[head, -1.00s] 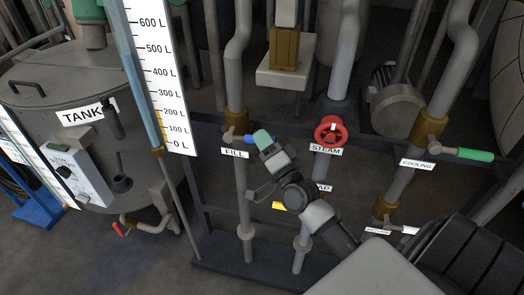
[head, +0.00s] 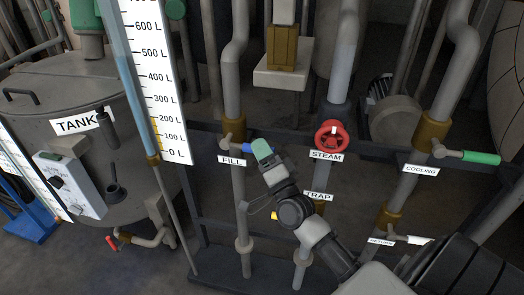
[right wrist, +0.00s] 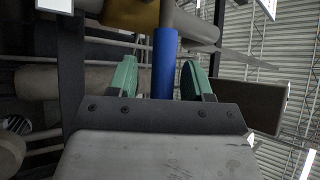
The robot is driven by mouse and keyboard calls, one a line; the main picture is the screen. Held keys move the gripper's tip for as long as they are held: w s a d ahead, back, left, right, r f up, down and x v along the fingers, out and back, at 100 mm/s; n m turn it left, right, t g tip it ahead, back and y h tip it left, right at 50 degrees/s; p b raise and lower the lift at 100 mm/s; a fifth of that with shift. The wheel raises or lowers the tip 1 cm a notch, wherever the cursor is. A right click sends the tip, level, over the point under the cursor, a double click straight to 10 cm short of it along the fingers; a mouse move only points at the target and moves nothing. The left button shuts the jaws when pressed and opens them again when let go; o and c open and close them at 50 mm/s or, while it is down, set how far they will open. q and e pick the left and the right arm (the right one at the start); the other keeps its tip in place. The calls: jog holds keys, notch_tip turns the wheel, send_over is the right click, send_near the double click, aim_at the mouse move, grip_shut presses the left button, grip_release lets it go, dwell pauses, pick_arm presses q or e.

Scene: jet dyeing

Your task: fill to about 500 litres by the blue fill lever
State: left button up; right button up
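The blue fill lever (head: 248,148) sticks out level to the right from its valve on the fill pipe, above the FILL label (head: 231,161). My right gripper (head: 262,151) is at the lever's outer end. In the right wrist view the blue handle (right wrist: 165,62) stands between the two green fingertips of my right gripper (right wrist: 160,75), with a gap on each side, so the gripper is open around it. The level scale (head: 158,80) marked in litres stands left of the pipe, beside a light blue sight tube (head: 130,65); I cannot tell a liquid level. My left gripper is not in view.
A red steam wheel (head: 332,135) is right of the lever. A green cooling lever (head: 481,158) is farther right.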

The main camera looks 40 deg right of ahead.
jog(key=b+v, duration=0.2)
jog(key=v, duration=0.8)
jog(key=shift+s, duration=0.45)
jog(key=shift+f, duration=0.15)
